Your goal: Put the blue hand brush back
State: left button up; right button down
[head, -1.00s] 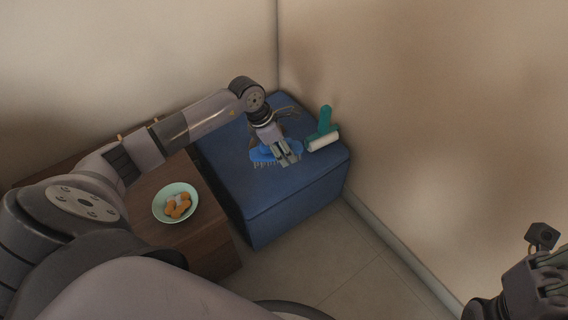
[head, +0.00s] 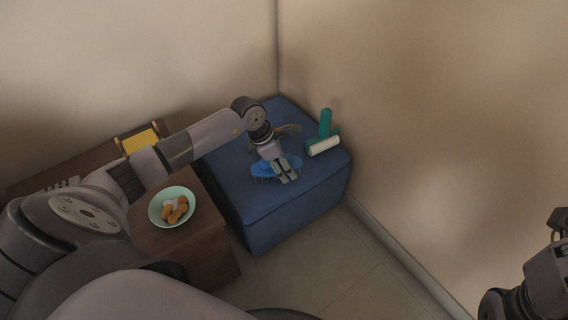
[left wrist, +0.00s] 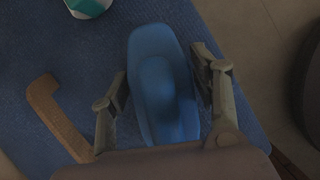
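The blue hand brush (head: 264,167) lies on the blue ottoman (head: 232,190), bristles down. In the left wrist view the brush (left wrist: 158,80) lies lengthwise between the fingers. My left gripper (head: 284,172) is over the brush, one finger on each side of it. In the left wrist view the fingers of this gripper (left wrist: 163,75) stand apart with narrow gaps beside the brush. Part of the brush is hidden under the gripper in the head view. My right gripper (head: 560,222) is at the right edge, cut off, and far from the ottoman.
A brown curved thing (left wrist: 55,115) lies beside the brush. A wooden table (head: 205,238) left of the ottoman holds a pale green bowl (head: 154,208) of orange-brown pieces. Walls close the corner behind.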

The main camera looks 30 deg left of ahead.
pick_arm(q)
jog(key=shift+o, duration=0.7)
jog(key=shift+r, duration=0.1)
